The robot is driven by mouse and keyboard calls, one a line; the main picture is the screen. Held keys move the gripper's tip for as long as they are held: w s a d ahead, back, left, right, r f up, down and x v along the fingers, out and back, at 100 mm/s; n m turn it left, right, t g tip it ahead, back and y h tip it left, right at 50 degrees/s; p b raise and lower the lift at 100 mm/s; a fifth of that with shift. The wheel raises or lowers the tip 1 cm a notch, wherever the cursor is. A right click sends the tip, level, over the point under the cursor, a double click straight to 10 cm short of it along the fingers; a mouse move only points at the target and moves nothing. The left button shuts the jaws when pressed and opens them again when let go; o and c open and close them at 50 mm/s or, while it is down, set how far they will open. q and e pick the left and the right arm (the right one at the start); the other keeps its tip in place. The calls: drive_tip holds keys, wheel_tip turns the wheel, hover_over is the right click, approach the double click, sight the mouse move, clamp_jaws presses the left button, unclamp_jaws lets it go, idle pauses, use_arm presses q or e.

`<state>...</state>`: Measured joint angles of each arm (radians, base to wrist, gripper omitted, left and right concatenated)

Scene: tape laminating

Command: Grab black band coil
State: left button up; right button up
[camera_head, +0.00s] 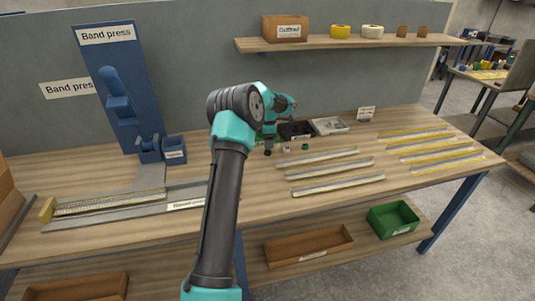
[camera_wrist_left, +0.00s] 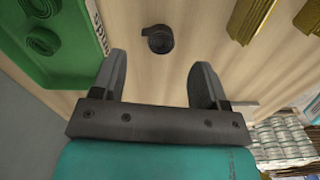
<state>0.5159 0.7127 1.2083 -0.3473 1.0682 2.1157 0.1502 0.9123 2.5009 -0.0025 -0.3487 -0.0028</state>
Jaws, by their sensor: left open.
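The black band coil (camera_wrist_left: 158,39) lies flat on the wooden table in the left wrist view. My left gripper (camera_wrist_left: 158,78) is open and empty. The coil sits beyond the fingertips, roughly centred between them, with bare wood around it. In the head view, my left gripper (camera_head: 268,142) is over the middle of the bench, in front of the dark tray, and my arm hides part of the area. I cannot clearly tell the black coil from the gripper there. My right gripper is not in view.
A green tray (camera_wrist_left: 71,75) with green coils stands close to the left finger. Yellowish strips (camera_wrist_left: 249,18) lie to the right. In the head view, a black tray (camera_head: 297,130), small coils (camera_head: 305,146) and long pale strips (camera_head: 330,163) are nearby. A blue band press (camera_head: 122,100) stands left.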

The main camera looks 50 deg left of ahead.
sight(267, 154)
use_arm(q)
drive_tip(key=shift+s+f, duration=0.15)
drive_tip(key=shift+f, duration=2.5)
drive_tip(key=c, duration=1)
drive_tip(key=shift+r, duration=0.2)
drive_tip(key=shift+r, duration=1.55)
drive_tip(key=shift+s+d+r, duration=0.15)
drive_tip(key=shift+s+d, duration=0.05)
drive_tip(key=s+d, duration=0.3)
drive_tip(key=d, duration=0.1)
drive_tip(key=s+d+r, duration=0.1)
drive_tip(key=s+d, duration=0.6)
drive_tip(key=shift+s+d+r, duration=0.1)
drive_tip(key=shift+d+r, duration=0.05)
drive_tip(key=shift+d, duration=0.15)
